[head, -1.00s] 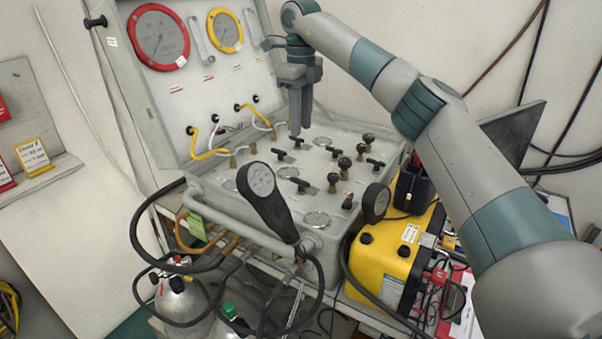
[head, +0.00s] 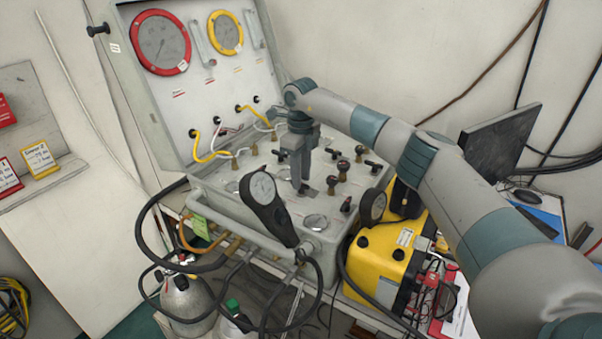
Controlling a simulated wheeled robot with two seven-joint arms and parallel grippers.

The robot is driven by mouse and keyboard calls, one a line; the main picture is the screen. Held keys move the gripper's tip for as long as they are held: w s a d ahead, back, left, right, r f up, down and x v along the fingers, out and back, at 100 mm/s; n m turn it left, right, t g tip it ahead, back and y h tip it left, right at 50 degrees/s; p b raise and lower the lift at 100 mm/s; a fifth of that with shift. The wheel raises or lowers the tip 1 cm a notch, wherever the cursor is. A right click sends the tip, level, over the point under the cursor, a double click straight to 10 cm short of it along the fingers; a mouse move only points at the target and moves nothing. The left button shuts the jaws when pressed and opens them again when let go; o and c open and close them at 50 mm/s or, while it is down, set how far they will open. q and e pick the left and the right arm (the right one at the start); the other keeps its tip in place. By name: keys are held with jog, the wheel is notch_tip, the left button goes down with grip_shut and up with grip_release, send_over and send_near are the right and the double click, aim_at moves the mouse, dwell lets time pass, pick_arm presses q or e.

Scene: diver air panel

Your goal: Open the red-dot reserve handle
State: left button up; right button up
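The grey air panel (head: 232,206) carries several small black handles and knobs on its top face. My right gripper (head: 301,186) points down over the middle of the panel, its fingertips low at a black handle behind the large black gauge. The fingers hide most of that handle, and I cannot tell whether they are closed on it or only beside it. Another dark handle with a hint of red (head: 347,205) stands to the right, near the panel's front right. No red dot shows clearly enough to identify the reserve handle. My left gripper is not in view.
A black hand gauge (head: 263,187) on a hose stands close in front of the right gripper. Brown-stemmed knobs (head: 338,174) stand just right of it. The open lid with a red-rimmed gauge (head: 160,42) rises behind. A yellow case (head: 378,262) sits at the right.

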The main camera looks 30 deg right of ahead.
jog(key=shift+f, duration=0.35)
grip_shut()
